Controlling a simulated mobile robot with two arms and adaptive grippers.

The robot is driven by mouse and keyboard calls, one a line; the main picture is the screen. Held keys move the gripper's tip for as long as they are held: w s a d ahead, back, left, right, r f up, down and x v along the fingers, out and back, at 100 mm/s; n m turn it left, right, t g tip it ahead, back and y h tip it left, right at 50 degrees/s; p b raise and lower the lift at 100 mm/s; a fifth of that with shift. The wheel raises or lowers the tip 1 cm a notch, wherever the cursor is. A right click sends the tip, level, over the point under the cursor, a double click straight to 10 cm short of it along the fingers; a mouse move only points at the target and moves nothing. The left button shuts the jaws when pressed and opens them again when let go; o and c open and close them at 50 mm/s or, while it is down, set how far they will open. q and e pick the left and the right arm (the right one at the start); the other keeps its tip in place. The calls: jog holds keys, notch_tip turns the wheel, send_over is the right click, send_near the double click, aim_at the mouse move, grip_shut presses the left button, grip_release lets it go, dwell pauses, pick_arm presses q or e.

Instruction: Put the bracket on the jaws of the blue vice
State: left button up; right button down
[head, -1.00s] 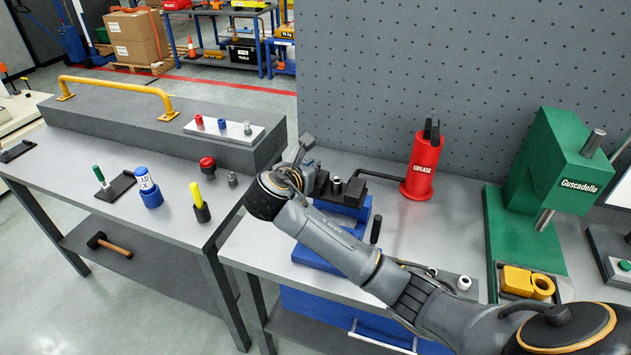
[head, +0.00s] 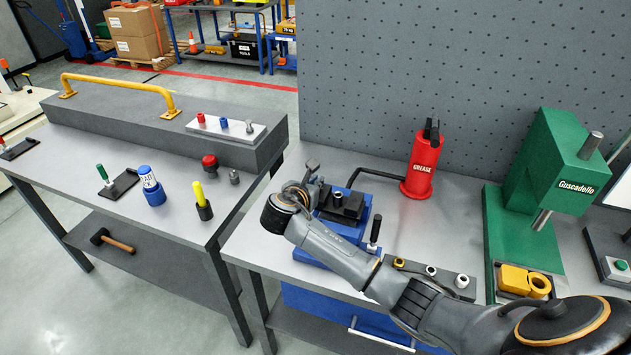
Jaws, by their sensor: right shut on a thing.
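The blue vice (head: 363,212) stands on the right-hand bench, with dark jaws (head: 347,203) on top and a black upright handle at its front right. My right gripper (head: 316,192) is at the left end of the vice, about level with its jaws. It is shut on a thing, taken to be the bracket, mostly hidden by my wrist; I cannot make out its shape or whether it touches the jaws. My forearm covers part of the vice's front. My left gripper is not in view.
A red grease can (head: 422,165) with a black hose stands behind the vice. A green press (head: 530,215) with a yellow piece (head: 525,282) is at right. A grey block (head: 430,276) with fittings lies by my forearm. The left bench (head: 110,215) carries small tools.

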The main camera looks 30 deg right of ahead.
jog(key=shift+f, duration=0.15)
jog(key=c, duration=2)
grip_release()
jog(key=shift+f, duration=0.2)
jog(key=o, duration=0.5)
jog(key=shift+r, duration=0.1)
jog(key=shift+r, duration=0.2)
jog(key=b+v, duration=0.1)
jog(key=v, duration=1.1)
jog(key=shift+s+r, duration=0.1)
